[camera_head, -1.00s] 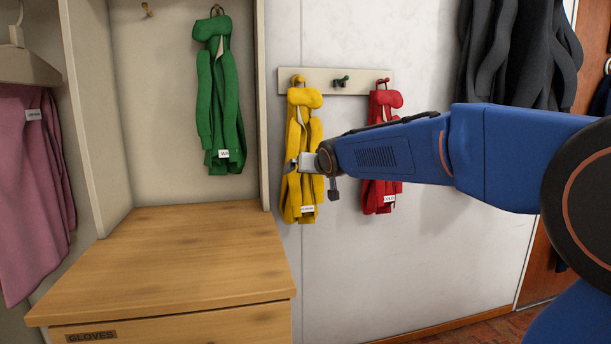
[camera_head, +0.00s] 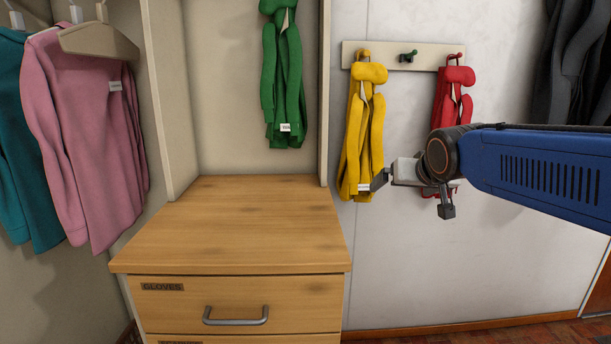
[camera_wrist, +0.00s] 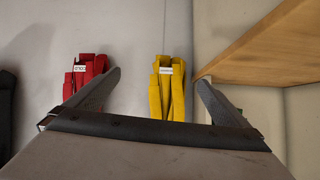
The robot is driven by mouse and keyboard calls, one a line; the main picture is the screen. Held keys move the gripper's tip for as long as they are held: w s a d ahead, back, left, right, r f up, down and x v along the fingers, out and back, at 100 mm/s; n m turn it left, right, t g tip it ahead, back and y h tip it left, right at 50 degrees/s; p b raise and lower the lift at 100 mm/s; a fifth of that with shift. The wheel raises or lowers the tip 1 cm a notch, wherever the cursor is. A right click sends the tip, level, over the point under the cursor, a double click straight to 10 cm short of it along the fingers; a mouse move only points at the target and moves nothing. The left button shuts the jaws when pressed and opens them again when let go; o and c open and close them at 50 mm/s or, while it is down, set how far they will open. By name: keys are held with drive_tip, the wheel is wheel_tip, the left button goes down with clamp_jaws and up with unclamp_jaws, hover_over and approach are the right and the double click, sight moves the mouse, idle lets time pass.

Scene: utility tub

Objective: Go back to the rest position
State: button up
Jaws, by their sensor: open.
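My gripper (camera_head: 378,182) is open and empty at the lower right edge of the yellow garment (camera_head: 363,125) in the head view. One dark finger overlaps that garment's edge; I cannot tell whether they touch. The gripper also shows in the wrist view (camera_wrist: 160,78), its two dark fingers spread wide. The yellow garment (camera_wrist: 166,92) appears beyond and between them there, with its white tag towards the top. The red garment (camera_head: 452,95) hangs to the right of the yellow one, its lower part hidden by my gripper.
A wooden drawer cabinet (camera_head: 235,225) stands left of my gripper. A green garment (camera_head: 283,75) hangs above it. A pink garment (camera_head: 88,130) hangs far left, dark coats (camera_head: 575,70) upper right.

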drive_tip(key=s+d+f+g, duration=0.1)
drive_tip(key=s+f+g, duration=0.1)
drive_tip(key=s+f, duration=0.5)
drive_tip(key=s+f+g, duration=0.2)
drive_tip(key=s+f, duration=0.4)
drive_tip(key=s, duration=0.6)
drive_tip(key=s+d+f+n+g, duration=0.1)
drive_tip(key=s+f+g, duration=0.1)
drive_tip(key=s+f, duration=0.5)
drive_tip(key=s, duration=0.3)
drive_tip(key=shift+s+d+f, duration=0.2)
drive_tip(key=shift+d+f, duration=0.15)
